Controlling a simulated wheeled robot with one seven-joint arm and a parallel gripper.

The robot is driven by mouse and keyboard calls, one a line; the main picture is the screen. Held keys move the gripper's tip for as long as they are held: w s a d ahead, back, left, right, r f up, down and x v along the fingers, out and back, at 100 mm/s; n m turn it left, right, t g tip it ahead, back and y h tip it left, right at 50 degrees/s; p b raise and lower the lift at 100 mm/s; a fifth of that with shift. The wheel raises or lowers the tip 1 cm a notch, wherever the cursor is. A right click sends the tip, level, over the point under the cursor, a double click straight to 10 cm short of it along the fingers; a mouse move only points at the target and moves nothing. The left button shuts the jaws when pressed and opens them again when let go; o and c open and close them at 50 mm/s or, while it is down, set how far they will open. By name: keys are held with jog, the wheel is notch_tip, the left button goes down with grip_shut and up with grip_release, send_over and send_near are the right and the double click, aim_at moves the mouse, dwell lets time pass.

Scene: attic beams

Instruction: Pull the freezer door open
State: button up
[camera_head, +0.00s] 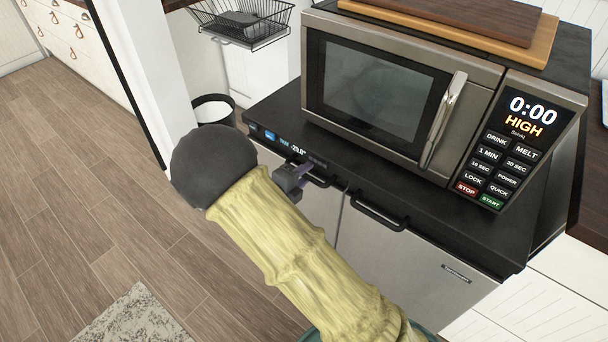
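The freezer (257,110) is a low black-topped unit with two grey doors and a small temperature display on its front edge. The left door (322,207) and the right door (415,268) both look shut. The right door has a black bar handle (378,214). The left door's black handle (322,182) shows only at its right end. My gripper (301,175) is at the left door's handle, partly hidden by my arm. I cannot tell whether its fingers touch or grasp the handle.
A microwave (375,90) stands on the freezer, with wooden boards (460,15) on top. A bin (213,110) and a wire basket (240,20) are behind to the left. The wooden floor (80,190) at left is clear apart from a rug (135,318).

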jog(key=shift+w, duration=0.1)
grip_shut()
jog(key=shift+d, duration=0.1)
dwell(0.3)
